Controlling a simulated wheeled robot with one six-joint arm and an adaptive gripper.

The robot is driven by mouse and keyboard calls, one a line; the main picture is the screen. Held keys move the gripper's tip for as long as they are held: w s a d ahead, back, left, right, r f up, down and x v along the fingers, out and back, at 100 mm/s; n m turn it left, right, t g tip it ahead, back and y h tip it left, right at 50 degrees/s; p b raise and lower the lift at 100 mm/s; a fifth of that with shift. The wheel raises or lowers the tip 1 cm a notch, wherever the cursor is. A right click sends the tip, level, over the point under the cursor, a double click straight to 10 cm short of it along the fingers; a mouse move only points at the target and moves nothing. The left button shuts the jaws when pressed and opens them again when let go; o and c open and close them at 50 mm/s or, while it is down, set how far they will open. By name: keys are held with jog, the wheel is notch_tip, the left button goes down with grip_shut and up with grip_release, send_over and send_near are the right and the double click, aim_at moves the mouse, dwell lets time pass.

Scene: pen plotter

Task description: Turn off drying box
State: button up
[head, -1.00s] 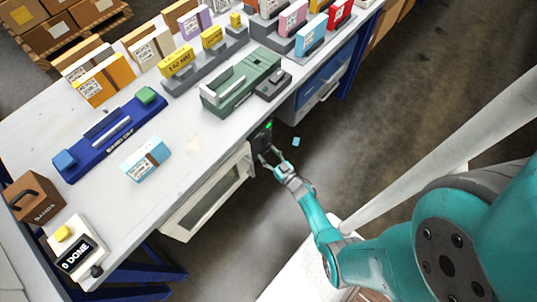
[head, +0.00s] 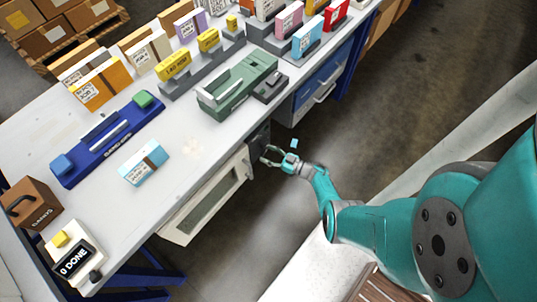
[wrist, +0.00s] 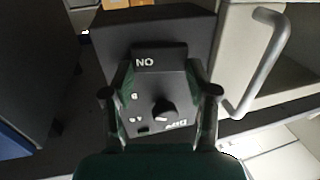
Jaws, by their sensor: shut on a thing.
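The drying box (head: 207,192), a pale cabinet with a framed window, hangs under the table's front edge. Its dark control box (head: 259,134) sits at the right end. In the wrist view the control box (wrist: 147,85) carries white lettering, upside down here, including "NO". A black knob (wrist: 163,108) with a light mark stands out of it, midway between my fingers. My gripper (head: 264,154) is at the control box; in the wrist view my gripper (wrist: 160,92) has its fingers wide apart, one on each side of the box. Whether they touch its sides is hard to see.
A pale bar handle (wrist: 270,60) curves out at the right in the wrist view. The table (head: 190,150) above holds a green device (head: 237,90), a blue fixture (head: 105,140) and several small boxes. Open floor (head: 420,110) lies in front of the table.

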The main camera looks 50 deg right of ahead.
jog(key=o, duration=1.2)
jog(key=shift+c, duration=0.2)
jog(key=v, duration=0.7)
jog(key=shift+s, duration=0.25)
